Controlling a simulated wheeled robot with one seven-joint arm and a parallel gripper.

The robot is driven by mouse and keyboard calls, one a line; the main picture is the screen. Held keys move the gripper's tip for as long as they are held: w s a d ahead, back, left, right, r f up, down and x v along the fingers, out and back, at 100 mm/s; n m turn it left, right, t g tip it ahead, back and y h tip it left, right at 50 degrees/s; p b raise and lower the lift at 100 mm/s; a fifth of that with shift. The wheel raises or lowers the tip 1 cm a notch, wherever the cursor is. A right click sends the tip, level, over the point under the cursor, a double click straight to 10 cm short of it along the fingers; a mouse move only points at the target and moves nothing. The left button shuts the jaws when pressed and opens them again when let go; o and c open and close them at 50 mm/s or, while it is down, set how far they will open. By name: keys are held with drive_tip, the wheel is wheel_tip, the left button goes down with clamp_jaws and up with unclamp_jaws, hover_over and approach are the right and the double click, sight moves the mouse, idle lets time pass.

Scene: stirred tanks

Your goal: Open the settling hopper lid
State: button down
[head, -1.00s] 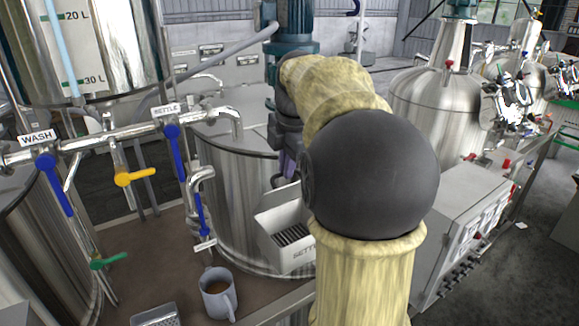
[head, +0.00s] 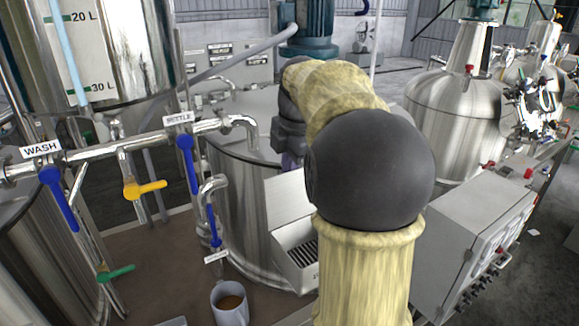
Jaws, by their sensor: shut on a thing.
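The settling hopper (head: 296,277) is a pale box on the front of a steel tank, left of my arm. Its lid (head: 288,203) is a flat pale panel, tilted up steeply at the back, and a slotted grate shows below it. My arm covers the hopper's right part and most of its label. My gripper (head: 291,161) shows only as a small purple and dark part at the lid's upper edge, shut on the lid. Its fingertips are hidden behind the lid and my arm.
Pipes with blue levers (head: 188,163) and a yellow lever (head: 145,189) stand to the left. A mug (head: 230,304) stands in front of the hopper. A control box (head: 458,240) is right of my arm. A steel tank (head: 455,115) stands behind it.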

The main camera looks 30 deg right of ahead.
drive_tip(key=shift+s+f, duration=0.1)
drive_tip(key=shift+f, duration=0.1)
drive_tip(key=c, duration=1.5)
unclamp_jaws()
drive_tip(key=shift+r, duration=0.25)
